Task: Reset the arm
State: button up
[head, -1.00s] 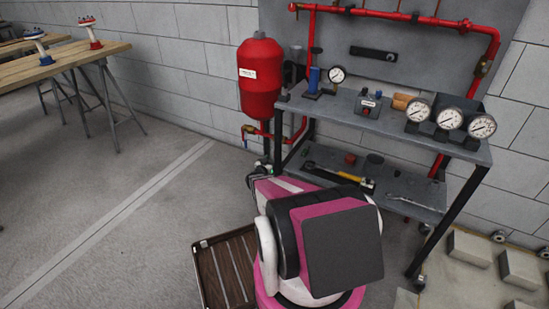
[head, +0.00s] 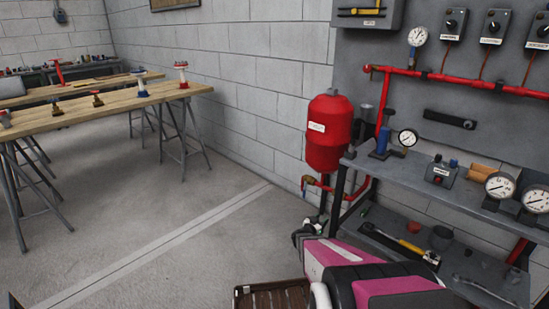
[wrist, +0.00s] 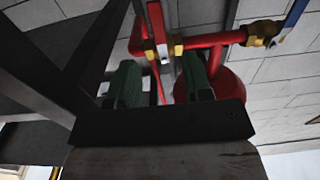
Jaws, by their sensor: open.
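My gripper (wrist: 160,82) shows in the wrist view as two dark green fingers held apart, with nothing gripped between them. Behind the fingers are red pipe (wrist: 205,40), a brass fitting (wrist: 262,34) and the underside of a red tank (wrist: 222,90). In the head view my pink and white arm is at the bottom, right of centre. The gripper end lies beyond it, low beside the shelf, partly hidden and too small to read in detail.
The red tank (head: 328,132) hangs on the wall left of the grey shelf unit (head: 395,172) with its gauges. A slatted wooden tray (head: 272,298) is beside my arm. Wooden trestle tables (head: 100,108) stand at the left. The floor between (head: 150,235) is clear.

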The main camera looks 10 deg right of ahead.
jog(key=a+r+n+y, duration=0.45)
jog(key=a+y, duration=0.25)
jog(key=a, duration=0.2)
jog(key=a+r+n+y, duration=0.4)
jog(key=a+r+y, duration=0.25)
jog(key=a, duration=0.25)
jog(key=s+r+g, duration=0.4)
jog(key=s+g, duration=0.1)
jog(key=s, duration=0.5)
jog(key=s+a+r+n+g, duration=0.1)
jog(key=s+r+g, duration=0.3)
jog(key=s, duration=0.7)
jog(key=shift+s+a+g, duration=0.2)
jog(key=shift+s+g, duration=0.05)
jog(key=shift+g, duration=0.85)
jog(key=shift+w+f+n, duration=0.1)
jog(key=shift+f+n, duration=0.05)
jog(key=shift+n, duration=0.1)
